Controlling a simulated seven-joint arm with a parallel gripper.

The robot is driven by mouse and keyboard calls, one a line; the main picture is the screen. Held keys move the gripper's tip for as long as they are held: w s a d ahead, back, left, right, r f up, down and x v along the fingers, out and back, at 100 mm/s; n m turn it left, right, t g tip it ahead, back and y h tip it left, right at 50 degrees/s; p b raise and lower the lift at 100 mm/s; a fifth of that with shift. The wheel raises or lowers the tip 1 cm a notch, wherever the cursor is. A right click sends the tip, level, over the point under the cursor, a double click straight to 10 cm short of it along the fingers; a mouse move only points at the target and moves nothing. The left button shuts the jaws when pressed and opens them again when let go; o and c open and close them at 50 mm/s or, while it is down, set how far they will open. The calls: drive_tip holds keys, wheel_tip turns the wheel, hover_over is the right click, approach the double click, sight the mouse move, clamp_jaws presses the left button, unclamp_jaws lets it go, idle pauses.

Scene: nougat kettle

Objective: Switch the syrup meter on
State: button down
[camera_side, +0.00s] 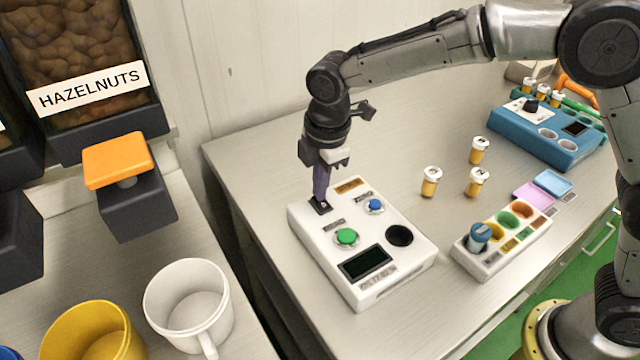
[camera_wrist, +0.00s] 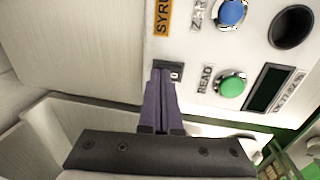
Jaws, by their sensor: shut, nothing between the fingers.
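The syrup meter (camera_side: 376,290) is a white box on the steel table in the side view. It has a green READ button (camera_side: 346,237), a blue button (camera_side: 375,206), a dark round well (camera_side: 399,236) and a dark, blank display (camera_side: 366,262). A small black switch (camera_side: 322,208) sits near its left corner. In the wrist view the switch (camera_wrist: 176,73) shows a white mark on its right part. My gripper (camera_side: 321,199) is shut and empty, pointing down with its purple fingertips (camera_wrist: 163,78) at the switch and partly covering it. I cannot tell whether they touch it.
Several capped vials (camera_side: 430,182) stand behind the meter. A white rack (camera_side: 490,262) with coloured wells stands to its right, and a blue device (camera_side: 560,138) farther back. White (camera_side: 188,290) and yellow (camera_side: 60,335) mugs stand at lower left, below the hazelnut dispenser (camera_side: 128,215).

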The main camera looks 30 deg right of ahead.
drive_tip(key=shift+w+f+g, duration=0.35)
drive_tip(key=shift+f+g, duration=0.35)
drive_tip(key=shift+g, duration=0.3)
drive_tip(key=shift+s+f, duration=0.1)
drive_tip(key=shift+s, duration=0.95)
wheel_tip(320, 180, up, 15)
drive_tip(key=shift+w, duration=0.4)
